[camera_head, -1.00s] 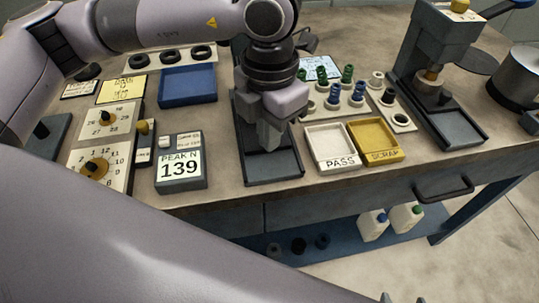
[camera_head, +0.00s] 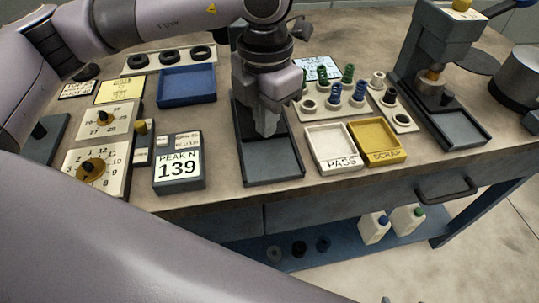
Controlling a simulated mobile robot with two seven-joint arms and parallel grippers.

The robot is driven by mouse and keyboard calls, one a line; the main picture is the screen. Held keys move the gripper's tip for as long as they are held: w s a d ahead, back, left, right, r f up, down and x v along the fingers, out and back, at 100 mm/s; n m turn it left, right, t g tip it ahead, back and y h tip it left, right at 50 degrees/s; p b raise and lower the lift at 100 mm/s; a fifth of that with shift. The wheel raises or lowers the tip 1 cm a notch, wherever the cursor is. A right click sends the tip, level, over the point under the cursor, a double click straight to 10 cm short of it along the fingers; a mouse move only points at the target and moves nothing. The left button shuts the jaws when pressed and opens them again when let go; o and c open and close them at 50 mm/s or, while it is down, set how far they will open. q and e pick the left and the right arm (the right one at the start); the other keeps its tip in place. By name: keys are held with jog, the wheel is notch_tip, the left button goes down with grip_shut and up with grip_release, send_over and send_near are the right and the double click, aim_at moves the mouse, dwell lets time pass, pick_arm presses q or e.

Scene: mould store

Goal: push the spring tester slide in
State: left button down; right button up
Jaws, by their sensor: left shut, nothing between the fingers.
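A dark grey tray-like slide (camera_head: 273,165) lies flat on the bench, its front end near the bench's front edge. It appears to be the spring tester's slide, beside a display box (camera_head: 179,160) reading "PEAK N 139". My left gripper (camera_head: 267,133) is shut and empty, pointing down over the middle of this tray; I cannot tell whether its tips touch it. My arm and gripper hide the tray's back part and most of what stands behind it. My right gripper is not in view.
White PASS (camera_head: 331,163) and yellow SCRAP (camera_head: 391,156) trays stand right of the slide, with several small springs behind them. A press-like machine (camera_head: 431,60) stands further right. A blue tray (camera_head: 187,86) and dial panels (camera_head: 93,171) are on the left.

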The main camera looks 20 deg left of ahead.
pick_arm(q)
jog(key=shift+s+d+r+p, duration=0.3)
jog(key=shift+s+d+r, duration=0.4)
jog(key=shift+s+r, duration=0.3)
notch_tip(320, 180, up, 7)
jog(key=s+d+p, duration=0.1)
jog(key=s+p, duration=0.1)
jog(key=p, duration=0.2)
jog(key=shift+s+d, duration=0.25)
jog(key=shift+d, duration=0.05)
dwell(0.6)
